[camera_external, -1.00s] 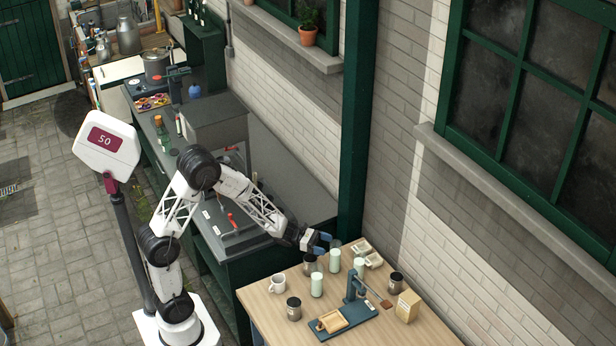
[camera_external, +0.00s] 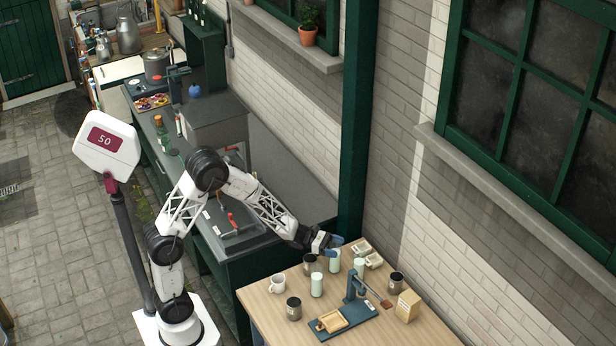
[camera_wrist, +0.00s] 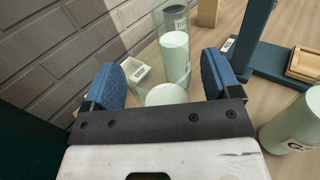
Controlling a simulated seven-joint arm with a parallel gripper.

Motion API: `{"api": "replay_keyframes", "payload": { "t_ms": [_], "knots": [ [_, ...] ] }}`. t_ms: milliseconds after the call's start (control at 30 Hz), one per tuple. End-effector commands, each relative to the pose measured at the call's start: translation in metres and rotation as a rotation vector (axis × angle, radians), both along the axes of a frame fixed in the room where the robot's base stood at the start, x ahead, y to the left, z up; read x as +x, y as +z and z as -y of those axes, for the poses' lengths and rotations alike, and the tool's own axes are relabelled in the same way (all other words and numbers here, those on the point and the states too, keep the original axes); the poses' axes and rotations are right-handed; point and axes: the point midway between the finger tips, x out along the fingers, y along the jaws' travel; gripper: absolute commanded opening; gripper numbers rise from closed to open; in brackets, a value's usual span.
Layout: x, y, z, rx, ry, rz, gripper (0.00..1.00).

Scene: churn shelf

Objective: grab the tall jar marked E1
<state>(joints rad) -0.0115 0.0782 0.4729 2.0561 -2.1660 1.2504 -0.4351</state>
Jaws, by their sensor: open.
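Several tall pale green jars stand on the wooden table. One jar (camera_external: 335,264) is just below my gripper (camera_external: 333,247), and others stand at front left (camera_external: 317,285) and to the right (camera_external: 360,265). In the wrist view, a pale round jar top (camera_wrist: 166,95) lies between the blue fingers of my open gripper (camera_wrist: 164,80). Another pale jar (camera_wrist: 175,58) stands beyond it. A third jar (camera_wrist: 292,122) at the right edge has a partly visible label that seems to begin with G. I cannot read E1 on any jar.
Dark-topped jars (camera_external: 294,309) and a white mug (camera_external: 278,284) stand on the table (camera_external: 262,307). A blue press-like stand (camera_external: 352,291) is in front, with a tan box (camera_external: 408,305) to its right. Small pale trays (camera_external: 372,260) and the brick wall are close behind.

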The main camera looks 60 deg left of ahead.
Motion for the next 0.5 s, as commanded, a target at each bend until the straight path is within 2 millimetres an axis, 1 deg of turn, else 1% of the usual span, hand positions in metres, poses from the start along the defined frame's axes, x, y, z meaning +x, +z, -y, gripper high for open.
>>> {"api": "replay_keyframes", "payload": {
  "t_ms": [433,467,500],
  "knots": [
    [-0.0002,-0.0001,-0.0001,0.0,0.0,0.0,0.83],
    [-0.0002,-0.0001,-0.0001,0.0,0.0,0.0,0.81],
    [-0.0002,-0.0001,-0.0001,0.0,0.0,0.0,0.75]
  ]
}}
